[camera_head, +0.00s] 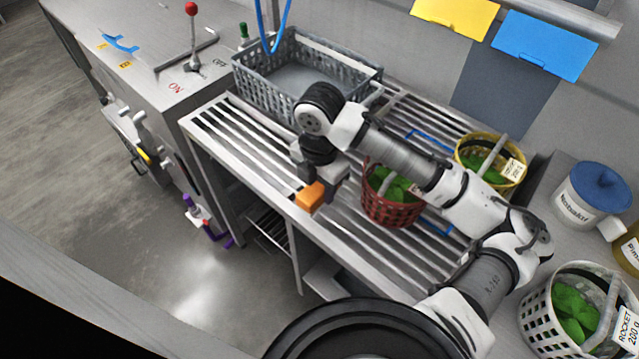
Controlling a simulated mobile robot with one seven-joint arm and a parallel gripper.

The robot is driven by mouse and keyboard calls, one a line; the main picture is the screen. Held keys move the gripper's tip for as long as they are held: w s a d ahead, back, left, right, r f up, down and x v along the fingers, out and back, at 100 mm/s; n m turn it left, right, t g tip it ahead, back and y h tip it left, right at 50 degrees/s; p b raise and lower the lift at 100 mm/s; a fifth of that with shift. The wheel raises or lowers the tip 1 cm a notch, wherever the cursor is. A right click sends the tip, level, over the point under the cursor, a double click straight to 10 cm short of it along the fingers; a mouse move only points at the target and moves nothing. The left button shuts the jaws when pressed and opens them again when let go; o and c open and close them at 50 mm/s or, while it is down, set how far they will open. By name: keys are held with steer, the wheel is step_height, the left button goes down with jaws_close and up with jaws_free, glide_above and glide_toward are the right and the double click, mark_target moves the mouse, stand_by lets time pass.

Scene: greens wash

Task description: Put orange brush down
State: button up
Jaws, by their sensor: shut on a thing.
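The orange brush (310,196) shows as an orange block at the end of my gripper (318,186). My gripper points down over the slatted metal rack (262,150), near its front edge, and is shut on the brush. The jaws and my wrist hide part of the brush. I cannot tell whether the brush touches the slats or hangs just above them.
A red basket (392,212) with greens stands right of my gripper, partly behind my arm. A grey crate (262,92) sits at the back left. A yellow basket (510,174) stands farther right. Slats left of my gripper are clear.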

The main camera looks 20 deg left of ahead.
mark_target(320, 186)
steer(key=shift+f, duration=0.2)
steer(key=o, duration=1.1)
steer(key=shift+r, duration=0.15)
step_height(320, 186, up, 12)
steer(key=shift+r+b, duration=0.1)
steer(key=shift+b, duration=0.35)
